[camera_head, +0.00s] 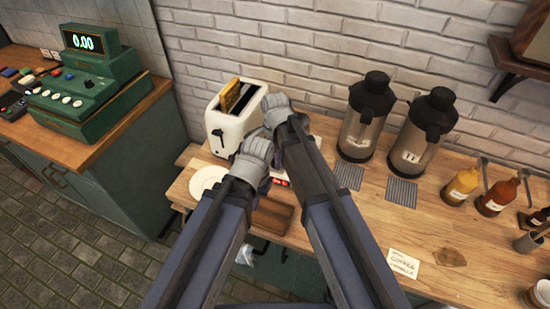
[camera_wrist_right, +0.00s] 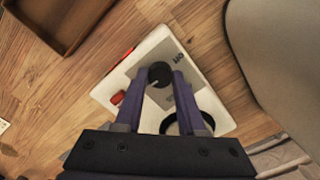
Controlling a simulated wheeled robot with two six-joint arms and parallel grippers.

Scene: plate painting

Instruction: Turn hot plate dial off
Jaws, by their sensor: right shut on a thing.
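The hot plate is a small white unit with a grey top, a red button and a black ring, shown in the right wrist view (camera_wrist_right: 215,105). Its black dial (camera_wrist_right: 159,72) stands between the two purple fingers of my right gripper (camera_wrist_right: 161,78), which are shut on it. The dial has a pale mark on its side. In the head view my arms cover most of the hot plate, and only a red display (camera_head: 281,182) and white edges show. My left arm reaches in beside the right one, with its fingers largely hidden.
A white toaster (camera_head: 232,128) with bread stands close behind my arms. A white plate (camera_head: 207,180) and a brown wooden tray (camera_head: 273,216) lie nearby. Two metal flasks (camera_head: 366,120) (camera_head: 415,140) stand to the right, with sauce bottles (camera_head: 463,183) beyond. The front counter is fairly clear near a card (camera_head: 403,263).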

